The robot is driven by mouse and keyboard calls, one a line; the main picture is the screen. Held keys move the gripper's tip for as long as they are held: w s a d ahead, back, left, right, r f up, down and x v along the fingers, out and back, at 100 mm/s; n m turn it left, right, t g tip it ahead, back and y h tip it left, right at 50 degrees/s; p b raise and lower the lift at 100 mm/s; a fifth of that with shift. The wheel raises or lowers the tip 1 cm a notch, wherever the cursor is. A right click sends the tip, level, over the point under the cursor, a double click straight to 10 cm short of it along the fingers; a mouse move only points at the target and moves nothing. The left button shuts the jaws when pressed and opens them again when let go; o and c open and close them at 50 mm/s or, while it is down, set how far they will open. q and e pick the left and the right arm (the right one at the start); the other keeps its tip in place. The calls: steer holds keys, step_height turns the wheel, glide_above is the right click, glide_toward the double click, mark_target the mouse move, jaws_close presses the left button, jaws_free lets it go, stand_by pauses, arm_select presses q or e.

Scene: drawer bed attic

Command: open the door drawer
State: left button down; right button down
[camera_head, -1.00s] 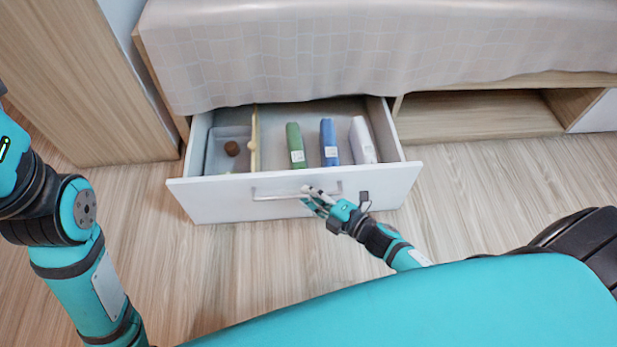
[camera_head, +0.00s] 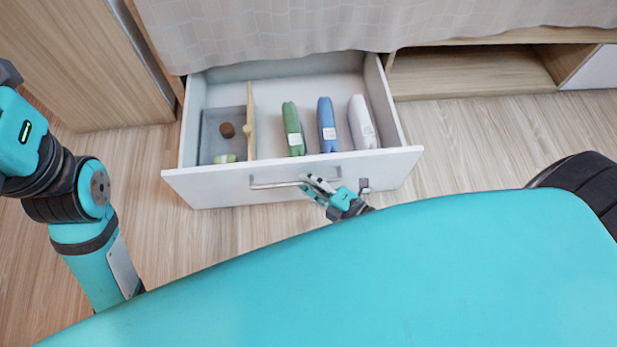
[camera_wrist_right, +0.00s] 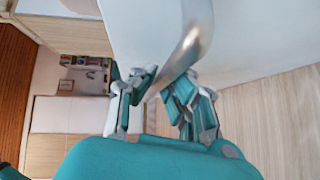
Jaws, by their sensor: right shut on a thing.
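The white drawer (camera_head: 215,188) under the bed is pulled well out, its front facing me. Its metal bar handle (camera_head: 275,185) runs across the middle of the front. My right gripper (camera_head: 310,184) is at the right part of this handle, shut on it. In the right wrist view the curved metal handle (camera_wrist_right: 188,50) runs down between the fingers of my right gripper (camera_wrist_right: 158,92). My left arm stands at the left of the head view; its gripper is out of the picture.
Inside the drawer are a green packet (camera_head: 292,128), a blue packet (camera_head: 326,124), a white packet (camera_head: 361,122), and a grey tray (camera_head: 212,130) with small items beside a wooden divider (camera_head: 251,120). An open shelf (camera_head: 470,72) is at right. A wooden cabinet (camera_head: 80,60) stands at left. The floor (camera_head: 180,240) before the drawer is clear.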

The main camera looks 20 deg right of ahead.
steer(key=shift+w+r, duration=0.1)
steer(key=shift+r, duration=0.2)
steer(key=c, duration=1.5)
jaws_free()
steer(key=shift+o, duration=0.6)
steer(key=shift+f, duration=0.15)
steer(key=v, duration=1.2)
